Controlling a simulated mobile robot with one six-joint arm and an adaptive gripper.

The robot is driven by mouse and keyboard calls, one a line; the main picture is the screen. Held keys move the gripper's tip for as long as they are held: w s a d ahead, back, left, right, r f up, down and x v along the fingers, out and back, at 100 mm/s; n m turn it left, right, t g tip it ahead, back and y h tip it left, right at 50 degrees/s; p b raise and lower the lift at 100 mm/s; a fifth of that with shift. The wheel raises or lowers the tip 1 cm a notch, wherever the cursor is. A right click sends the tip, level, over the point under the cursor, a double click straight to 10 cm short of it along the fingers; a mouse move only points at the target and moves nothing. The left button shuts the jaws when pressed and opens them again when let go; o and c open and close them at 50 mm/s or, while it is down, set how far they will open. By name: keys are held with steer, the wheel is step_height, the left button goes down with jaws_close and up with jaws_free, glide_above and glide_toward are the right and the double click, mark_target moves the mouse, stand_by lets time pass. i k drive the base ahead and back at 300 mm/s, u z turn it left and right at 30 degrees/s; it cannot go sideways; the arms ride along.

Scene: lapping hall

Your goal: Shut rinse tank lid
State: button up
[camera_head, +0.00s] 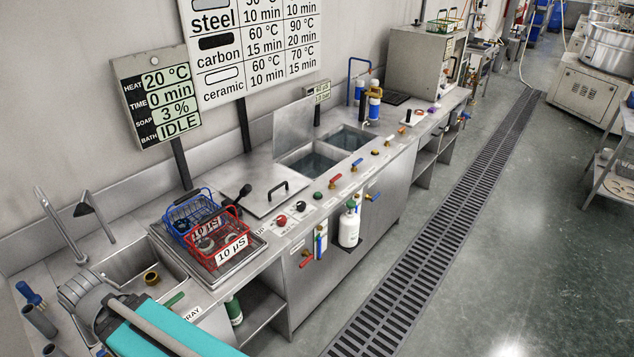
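The rinse tank lid (293,124) appears to be the flat steel panel standing raised against the wall side of the counter. It stands upright, behind the left of two open basins (312,160). Water seems to show in this basin. A second open basin (350,138) lies just to its right, without a raised panel of its own. Part of my teal and grey arm shows at the bottom left, over the sink end and well apart from the lid. My gripper cannot be made out in this view.
A shut steel lid with a black handle (266,187) lies left of the basins. Blue (190,212) and red (217,240) wire baskets sit on a tray. Coloured valves (335,181) line the front edge. The grated aisle (440,225) is clear.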

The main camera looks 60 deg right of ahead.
mark_target(292, 123)
steer(key=k, duration=1.15)
steer(key=z, duration=0.35)
steer(key=i, duration=0.8)
steer(key=z, duration=1.3)
steer(key=i, duration=1.35)
steer(key=z, duration=0.35)
